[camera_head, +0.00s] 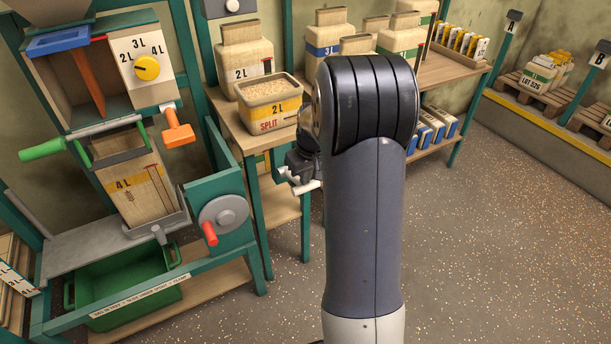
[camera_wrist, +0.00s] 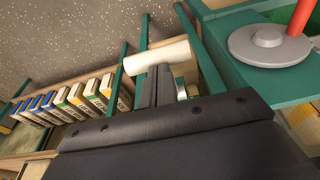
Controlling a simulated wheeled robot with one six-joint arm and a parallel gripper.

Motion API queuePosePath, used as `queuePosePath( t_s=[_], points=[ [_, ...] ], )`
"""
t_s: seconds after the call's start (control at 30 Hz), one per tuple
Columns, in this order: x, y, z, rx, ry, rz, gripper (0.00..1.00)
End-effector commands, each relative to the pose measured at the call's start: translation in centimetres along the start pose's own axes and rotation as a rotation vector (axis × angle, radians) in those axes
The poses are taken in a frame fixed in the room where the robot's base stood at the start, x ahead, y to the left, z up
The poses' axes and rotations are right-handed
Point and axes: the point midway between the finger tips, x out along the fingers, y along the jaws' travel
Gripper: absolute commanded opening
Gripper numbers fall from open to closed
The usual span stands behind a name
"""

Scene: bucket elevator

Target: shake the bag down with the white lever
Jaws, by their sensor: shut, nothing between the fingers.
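The paper bag (camera_head: 138,192), marked 4L, stands slightly tilted under the spout frame, its base in a grey tray (camera_head: 158,222).
An orange lever (camera_head: 179,129) and a green handle (camera_head: 43,149) flank the bag's top. A red-handled crank wheel (camera_head: 223,214) sits between the bag and my gripper. A green bin (camera_head: 125,284) is below. The floor at right is free.

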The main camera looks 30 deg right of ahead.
Motion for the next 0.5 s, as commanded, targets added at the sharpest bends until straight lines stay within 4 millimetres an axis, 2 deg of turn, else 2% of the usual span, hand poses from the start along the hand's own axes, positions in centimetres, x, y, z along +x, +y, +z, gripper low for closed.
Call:
queuePosePath(
  t_s=[0.5],
  points=[
    [3.2,0.1,2.2,0.002,0.183,0.002,0.00]
  ],
)
